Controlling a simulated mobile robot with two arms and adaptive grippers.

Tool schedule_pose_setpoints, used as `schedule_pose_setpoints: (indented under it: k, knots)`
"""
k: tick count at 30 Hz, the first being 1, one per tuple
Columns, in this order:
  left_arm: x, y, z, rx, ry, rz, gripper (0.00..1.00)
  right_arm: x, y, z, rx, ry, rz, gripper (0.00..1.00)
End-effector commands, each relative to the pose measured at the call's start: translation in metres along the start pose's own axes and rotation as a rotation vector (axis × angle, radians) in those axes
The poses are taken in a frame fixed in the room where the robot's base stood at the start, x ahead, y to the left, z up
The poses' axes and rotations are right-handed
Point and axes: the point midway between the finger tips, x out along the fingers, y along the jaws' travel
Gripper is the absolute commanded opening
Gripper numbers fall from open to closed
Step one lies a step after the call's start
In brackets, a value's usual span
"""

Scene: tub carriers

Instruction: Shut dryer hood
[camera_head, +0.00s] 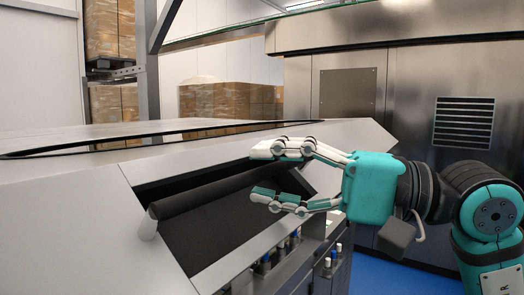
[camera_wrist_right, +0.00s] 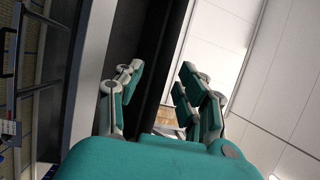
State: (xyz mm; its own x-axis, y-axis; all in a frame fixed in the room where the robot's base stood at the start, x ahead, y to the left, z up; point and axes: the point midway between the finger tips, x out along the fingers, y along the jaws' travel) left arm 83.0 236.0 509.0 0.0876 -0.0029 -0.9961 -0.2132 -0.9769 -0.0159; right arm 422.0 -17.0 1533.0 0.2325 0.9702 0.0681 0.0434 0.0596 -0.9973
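The dryer hood (camera_head: 75,215) is a large grey metal cover on the left in the head view. Its sloped front has a wide dark opening. A black round bar (camera_head: 195,196) with a pale end mount runs across this opening. My right gripper (camera_head: 263,173), teal and white, is open, one finger above the other, at the right part of the bar. The fingers hide the bar's right end, and I cannot tell whether they touch it. In the right wrist view the open fingers (camera_wrist_right: 160,84) stand on either side of a dark strip. My left gripper is out of view.
Below the opening is a row of small fittings (camera_head: 280,250). A large steel machine with a vent (camera_head: 463,122) stands behind my right arm. Stacked boxes (camera_head: 230,101) and a metal post (camera_head: 148,85) are at the back. Blue floor (camera_head: 375,272) shows at lower right.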

Motion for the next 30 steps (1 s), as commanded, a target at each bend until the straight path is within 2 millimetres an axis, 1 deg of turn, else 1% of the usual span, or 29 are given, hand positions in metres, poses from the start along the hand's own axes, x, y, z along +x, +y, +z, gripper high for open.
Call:
schedule_pose_setpoints:
  k: [1, 5, 14, 21, 23, 30]
  knots:
    - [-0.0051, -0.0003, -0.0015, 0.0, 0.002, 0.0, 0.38, 0.006, -0.0023, 0.0005, 0.002, -0.003, 0.0, 0.38]
    - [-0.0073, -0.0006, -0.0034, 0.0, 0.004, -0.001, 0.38, 0.0138, -0.0007, 0.0004, 0.001, -0.001, 0.001, 0.38]
    - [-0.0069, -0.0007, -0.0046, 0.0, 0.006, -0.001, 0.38, 0.0156, 0.0006, 0.0002, 0.0, 0.0, 0.0, 0.38]
    - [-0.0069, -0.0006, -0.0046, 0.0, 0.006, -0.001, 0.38, 0.0153, 0.0005, 0.0001, 0.0, 0.0, 0.0, 0.07]
    - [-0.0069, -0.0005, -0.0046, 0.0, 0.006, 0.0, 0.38, 0.0153, 0.0005, 0.0001, 0.0, 0.0, 0.001, 0.0]
    - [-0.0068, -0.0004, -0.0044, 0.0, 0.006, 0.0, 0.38, 0.0153, 0.0011, 0.0002, 0.0, 0.0, 0.002, 0.0]
